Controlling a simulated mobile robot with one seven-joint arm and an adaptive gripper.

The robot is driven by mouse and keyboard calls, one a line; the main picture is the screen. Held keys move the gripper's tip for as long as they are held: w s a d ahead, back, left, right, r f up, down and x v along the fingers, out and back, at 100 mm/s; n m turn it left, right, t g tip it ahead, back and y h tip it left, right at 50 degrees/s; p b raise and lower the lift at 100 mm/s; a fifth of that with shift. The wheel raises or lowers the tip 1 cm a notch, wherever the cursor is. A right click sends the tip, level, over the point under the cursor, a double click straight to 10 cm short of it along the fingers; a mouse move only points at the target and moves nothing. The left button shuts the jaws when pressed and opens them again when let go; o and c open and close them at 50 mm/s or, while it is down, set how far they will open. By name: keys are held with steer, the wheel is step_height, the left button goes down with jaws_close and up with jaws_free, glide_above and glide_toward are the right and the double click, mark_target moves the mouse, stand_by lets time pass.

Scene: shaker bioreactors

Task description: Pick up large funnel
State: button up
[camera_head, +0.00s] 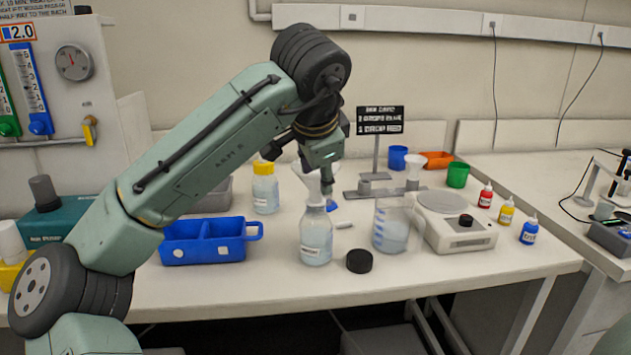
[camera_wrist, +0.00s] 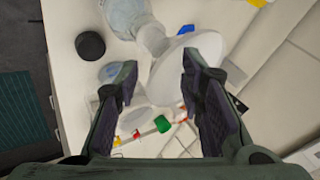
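A white, translucent large funnel (camera_head: 308,182) sits in the mouth of a clear bottle (camera_head: 316,240) with pale liquid on the bench. In the wrist view the wide cone of the funnel (camera_wrist: 175,78) faces the camera, with its stem leading into the bottle (camera_wrist: 122,14). My gripper (camera_head: 326,178) is just above and beside the funnel, pointing down. In the wrist view my gripper (camera_wrist: 158,60) has its fingers apart, with part of the funnel between and beyond them. The right finger overlaps the cone in the picture; I cannot tell whether it touches.
A beaker (camera_head: 392,228), black cap (camera_head: 359,261) and white scale (camera_head: 456,225) stand close by on the right. A blue tray (camera_head: 205,243) and yellow-capped bottle (camera_head: 265,187) are on the left. A sign (camera_head: 380,121) and another white funnel (camera_head: 415,165) stand behind.

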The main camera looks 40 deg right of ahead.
steer(key=shift+x, duration=0.8)
steer(key=shift+c, duration=0.2)
jaws_close()
